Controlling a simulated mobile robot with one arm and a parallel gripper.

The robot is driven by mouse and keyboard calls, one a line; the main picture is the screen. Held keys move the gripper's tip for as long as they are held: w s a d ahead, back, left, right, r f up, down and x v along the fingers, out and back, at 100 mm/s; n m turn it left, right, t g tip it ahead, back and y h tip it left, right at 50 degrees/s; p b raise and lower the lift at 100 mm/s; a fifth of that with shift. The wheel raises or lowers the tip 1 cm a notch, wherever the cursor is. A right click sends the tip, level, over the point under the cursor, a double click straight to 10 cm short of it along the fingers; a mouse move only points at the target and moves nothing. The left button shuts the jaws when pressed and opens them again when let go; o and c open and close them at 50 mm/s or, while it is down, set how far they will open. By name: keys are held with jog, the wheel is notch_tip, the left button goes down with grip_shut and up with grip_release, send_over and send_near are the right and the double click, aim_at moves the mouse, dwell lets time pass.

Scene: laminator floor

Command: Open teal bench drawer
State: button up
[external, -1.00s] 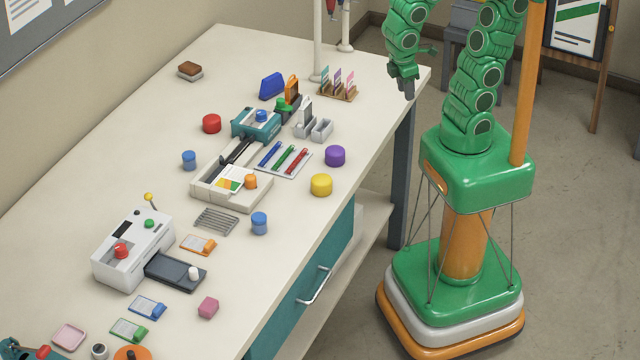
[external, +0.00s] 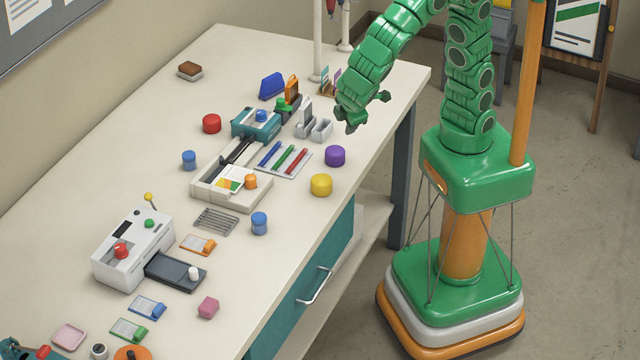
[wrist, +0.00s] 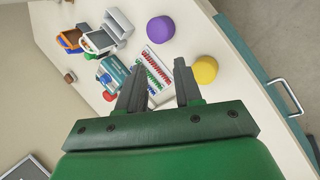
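The teal bench drawer (external: 296,293) is in the front side of the bench, below the top. It looks shut, with its front flush under the bench edge. Its silver bar handle (external: 315,286) faces the floor on the right; the handle also shows at the right edge of the wrist view (wrist: 283,97). My gripper (external: 352,127) hangs above the bench's right part, well behind and above the handle and apart from it. In the wrist view my gripper (wrist: 160,88) has its two dark fingers spread, with nothing held between them.
A purple knob (external: 335,156) and a yellow knob (external: 321,185) stand on the bench top (external: 285,240) near the drawer side. The floor (external: 395,215) beside the drawer front is clear up to my base.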

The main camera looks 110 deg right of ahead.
jog(key=w+a+f+n+t+h, duration=0.1)
jog(key=w+a+f+t+h, duration=0.1)
jog(key=w+a+f, duration=0.5)
jog(key=w+a+f+n+t+h, duration=0.1)
jog(key=w+a+f, duration=0.1)
jog(key=a+f, duration=0.2)
jog(key=w+a+f+n+t+h, duration=0.1)
jog(key=w+a+f+t, duration=0.1)
jog(key=a+f, duration=0.3)
jog(key=w+a+f+n+t+h, duration=0.1)
jog(key=w+a+f+t, duration=0.1)
jog(key=a, duration=0.5)
jog(key=shift+w+a+f+n, duration=0.15)
jog(key=shift+w+f, duration=0.15)
jog(key=shift+f, duration=0.4)
jog(key=shift+w+a+f+n, duration=0.15)
jog(key=shift+w+f, duration=0.1)
jog(key=shift+f, duration=0.45)
jog(key=n+t, duration=0.3)
jog(key=t, duration=0.2)
send_near(322, 288)
jog(key=r+x, duration=0.1)
jog(key=x, duration=0.2)
jog(key=shift+f+x, duration=0.2)
jog(key=shift+x, duration=1.1)
jog(key=shift+f+x, duration=0.15)
jog(key=shift+x, duration=1.15)
jog(key=shift+f+x, duration=0.2)
jog(key=shift+x, duration=1.1)
